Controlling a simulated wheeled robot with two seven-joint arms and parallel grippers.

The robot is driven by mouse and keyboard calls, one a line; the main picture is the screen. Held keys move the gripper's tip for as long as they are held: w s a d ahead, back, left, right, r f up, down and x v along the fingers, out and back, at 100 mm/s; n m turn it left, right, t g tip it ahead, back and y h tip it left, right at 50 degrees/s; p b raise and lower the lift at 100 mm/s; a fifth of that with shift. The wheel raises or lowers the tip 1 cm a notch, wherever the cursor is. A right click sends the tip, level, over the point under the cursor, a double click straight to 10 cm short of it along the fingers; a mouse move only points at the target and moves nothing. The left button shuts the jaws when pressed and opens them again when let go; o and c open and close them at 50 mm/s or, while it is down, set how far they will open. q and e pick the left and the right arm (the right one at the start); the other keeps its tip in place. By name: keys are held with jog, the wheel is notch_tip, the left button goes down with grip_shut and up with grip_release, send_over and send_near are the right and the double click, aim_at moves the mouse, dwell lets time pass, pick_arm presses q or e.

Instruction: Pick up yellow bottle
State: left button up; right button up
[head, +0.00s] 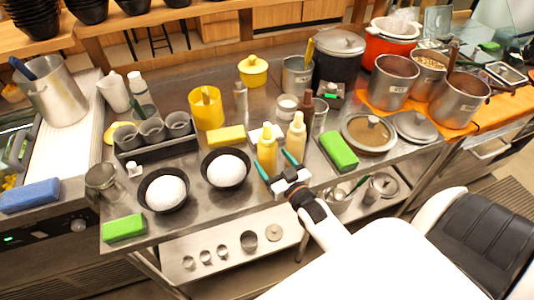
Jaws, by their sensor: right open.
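The left, deeper yellow bottle (267,152) is a little nearer the front edge. The right, paler bottle (297,137) stands just behind and beside it. My right gripper (276,165) is open and empty, with its teal fingertips spread in front of the bottles. One fingertip is by the left bottle's lower part and the other is below the right bottle. I cannot tell whether either touches. My left gripper is not in view.
Two black bowls of white rice (163,192) (227,170) stand to the left. A green sponge (339,151) lies right of the bottles, and a yellow sponge (227,136) behind left. Steel pots (389,84) and a lidded pan (368,134) fill the right side.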

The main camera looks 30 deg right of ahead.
aim_at(266, 153)
jog(key=shift+w+r, duration=0.1)
jog(key=shift+w, duration=0.25)
jog(key=w+p, duration=0.1)
jog(key=w, duration=0.2)
jog(key=shift+w+p, duration=0.25)
jog(key=shift+p, duration=0.05)
jog(key=shift+w, duration=0.55)
jog(key=shift+s, duration=0.1)
jog(key=shift+c, duration=1.2)
jog(key=c, duration=0.6)
